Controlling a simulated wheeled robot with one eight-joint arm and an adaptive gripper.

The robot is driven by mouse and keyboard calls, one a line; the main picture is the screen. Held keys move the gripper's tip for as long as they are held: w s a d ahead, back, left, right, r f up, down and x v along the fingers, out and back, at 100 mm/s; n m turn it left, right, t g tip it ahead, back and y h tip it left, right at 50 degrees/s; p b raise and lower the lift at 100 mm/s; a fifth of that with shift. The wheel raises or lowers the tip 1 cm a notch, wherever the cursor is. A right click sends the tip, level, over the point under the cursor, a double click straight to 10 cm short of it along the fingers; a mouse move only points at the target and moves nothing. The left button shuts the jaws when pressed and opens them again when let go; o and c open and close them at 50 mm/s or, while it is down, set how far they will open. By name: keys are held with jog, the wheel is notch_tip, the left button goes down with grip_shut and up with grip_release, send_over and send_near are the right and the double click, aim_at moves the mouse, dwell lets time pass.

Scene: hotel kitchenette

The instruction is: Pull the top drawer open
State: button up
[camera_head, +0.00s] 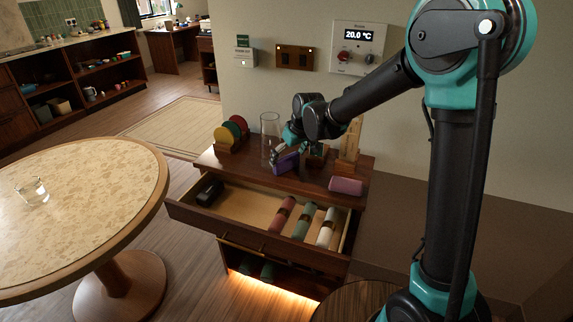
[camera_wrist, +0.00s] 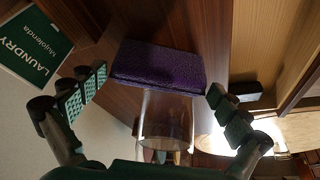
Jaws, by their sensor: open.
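The top drawer (camera_head: 240,206) of the dark wood cabinet stands pulled out in the head view, its light wood floor showing. Red, green and white rolls lie in its right part, and a black object lies at its left end. A brass bar handle (camera_head: 240,246) shows at the cabinet's front. My gripper (camera_head: 281,156) is open over the cabinet top, behind the drawer and away from the handle. A purple block (camera_head: 286,164) is close to the fingers; in the wrist view the block (camera_wrist: 158,66) shows beyond the open, empty-looking fingers. Whether they touch it is unclear.
On the cabinet top stand a glass vase (camera_head: 269,132), coloured discs in a holder (camera_head: 224,139), a wooden stand (camera_head: 348,150) and a mauve roll (camera_head: 346,186). A round table (camera_head: 90,220) with a glass stands left. Open floor lies beyond.

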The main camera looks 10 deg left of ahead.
jog(key=shift+f, duration=0.15)
jog(key=c, duration=0.9)
